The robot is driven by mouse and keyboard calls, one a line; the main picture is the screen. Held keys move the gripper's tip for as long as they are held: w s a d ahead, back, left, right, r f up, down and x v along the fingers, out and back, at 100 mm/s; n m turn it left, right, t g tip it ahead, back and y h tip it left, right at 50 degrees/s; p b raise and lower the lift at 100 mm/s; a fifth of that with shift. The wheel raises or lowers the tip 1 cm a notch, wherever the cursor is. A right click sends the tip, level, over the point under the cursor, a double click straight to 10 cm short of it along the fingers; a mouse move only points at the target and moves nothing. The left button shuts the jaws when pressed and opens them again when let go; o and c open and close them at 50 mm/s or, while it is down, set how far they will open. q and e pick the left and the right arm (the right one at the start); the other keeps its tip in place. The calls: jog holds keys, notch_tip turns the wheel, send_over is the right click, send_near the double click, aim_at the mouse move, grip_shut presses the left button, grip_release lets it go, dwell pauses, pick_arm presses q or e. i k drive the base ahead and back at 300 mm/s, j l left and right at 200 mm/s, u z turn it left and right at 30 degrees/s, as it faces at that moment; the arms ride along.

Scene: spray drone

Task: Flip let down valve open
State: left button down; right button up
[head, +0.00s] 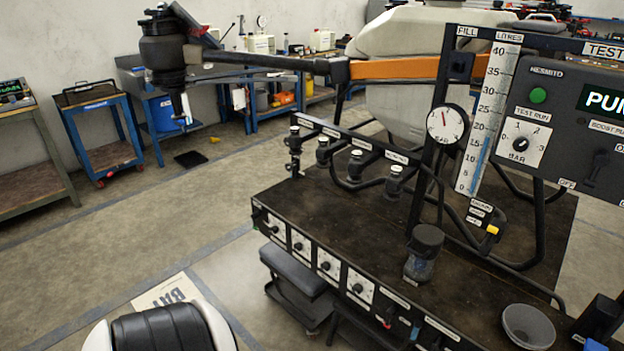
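I cannot read any label that clearly names the let down valve. A small yellow-tipped fitting (492,230) sits on the pipework at the right of the bench, beside a few small white labels (480,206) too small to read surely. A red-marked fitting (388,321) also shows on the bench's front panel. Whether any of these is the let down valve, and whether it is open or closed, I cannot tell. Neither of my grippers is in view.
The dark test bench (340,215) carries a row of nozzles, a pressure gauge (447,124), a litre scale (488,118) and a control panel (575,125).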

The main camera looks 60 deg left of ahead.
aim_at(392, 311)
jog(key=u, duration=1.1)
